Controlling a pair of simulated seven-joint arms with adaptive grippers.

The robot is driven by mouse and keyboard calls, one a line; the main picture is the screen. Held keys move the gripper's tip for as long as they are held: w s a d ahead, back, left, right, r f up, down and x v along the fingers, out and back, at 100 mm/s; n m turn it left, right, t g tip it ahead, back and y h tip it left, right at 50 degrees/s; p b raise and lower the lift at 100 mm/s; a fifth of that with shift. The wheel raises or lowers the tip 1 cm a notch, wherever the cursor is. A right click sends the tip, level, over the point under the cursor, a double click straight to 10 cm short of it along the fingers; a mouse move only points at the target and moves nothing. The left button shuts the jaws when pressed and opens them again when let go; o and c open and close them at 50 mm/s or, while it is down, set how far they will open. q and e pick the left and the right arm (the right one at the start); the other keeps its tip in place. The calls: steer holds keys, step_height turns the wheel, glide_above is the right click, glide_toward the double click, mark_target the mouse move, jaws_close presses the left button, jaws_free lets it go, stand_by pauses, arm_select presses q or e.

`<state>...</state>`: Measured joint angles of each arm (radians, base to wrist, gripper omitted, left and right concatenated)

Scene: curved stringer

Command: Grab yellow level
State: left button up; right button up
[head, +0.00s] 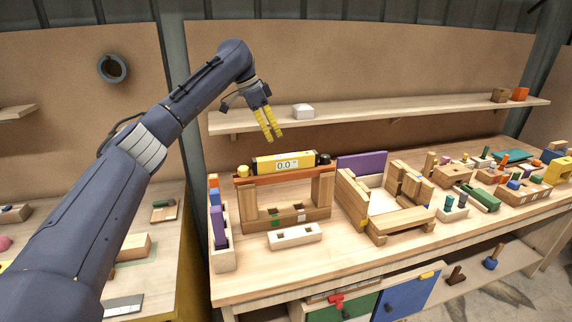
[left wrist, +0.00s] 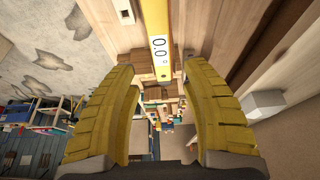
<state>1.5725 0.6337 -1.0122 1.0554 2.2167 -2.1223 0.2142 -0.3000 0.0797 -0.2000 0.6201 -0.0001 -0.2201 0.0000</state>
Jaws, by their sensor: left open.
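The yellow level (head: 284,163), with black ends and a "0.0°" display, lies on top of a reddish-brown board across a wooden frame on the bench. It also shows in the left wrist view (left wrist: 160,30), at the top centre between the fingers. My left gripper (head: 272,136), with yellow fingers, is open and empty above the level, apart from it. In the left wrist view its two fingers (left wrist: 165,115) stand wide apart on either side. My right gripper is not in view.
The wooden frame (head: 247,203) bears the board and level. A shelf (head: 370,112) runs along the wall behind, with a white block (head: 303,111) near my left gripper. Wooden structures and toys crowd the bench to the right. The bench front (head: 300,270) is clear.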

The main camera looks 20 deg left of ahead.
arm_select(q)
steer(key=shift+o, duration=1)
